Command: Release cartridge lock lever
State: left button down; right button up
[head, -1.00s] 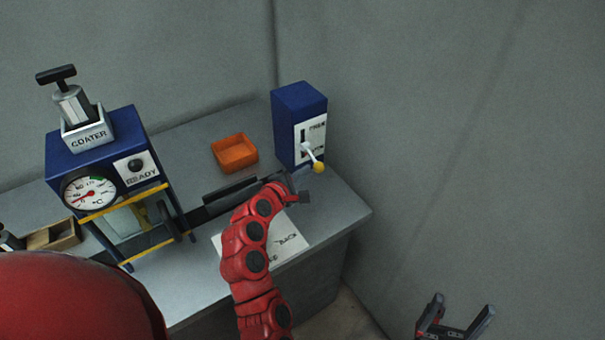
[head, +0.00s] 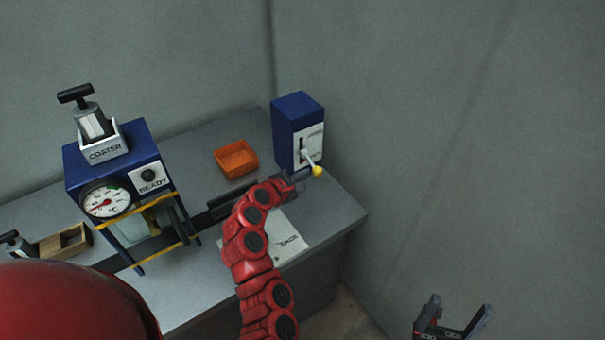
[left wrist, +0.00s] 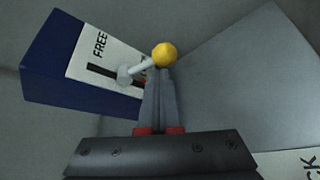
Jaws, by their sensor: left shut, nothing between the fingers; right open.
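The lock lever is a pale rod with a yellow ball knob (head: 317,171) on a blue box (head: 297,112) at the right end of the bench. It sticks out of a slot in a white label plate; the lever sits at the lower end of the slot in the head view. In the left wrist view the yellow knob (left wrist: 165,54) is just beyond my left fingertips, and the word FREE shows on the plate. My left gripper (left wrist: 160,75) is shut and empty, close to the knob; contact cannot be told. My right gripper (head: 455,318) is open, away from the bench.
A blue coater machine (head: 112,160) with a dial and a READY plate stands at the left. An orange tray (head: 236,158) lies behind my left arm. A white sheet (head: 285,240) lies near the bench's front edge, and a wooden box (head: 65,242) is at far left.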

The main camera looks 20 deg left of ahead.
pick_arm(q)
notch_tip(320, 180, up, 2)
jog(key=n+p, duration=0.1)
jog(key=n+g+h+p, duration=0.1)
jog(key=p, duration=0.1)
jog(key=shift+r+p, duration=0.25)
jog(key=shift+p, duration=0.05)
jog(key=shift+w+r, duration=0.1)
jog(key=shift+r, duration=0.15)
dwell(1.4)
jog(key=shift+r+p, duration=0.8)
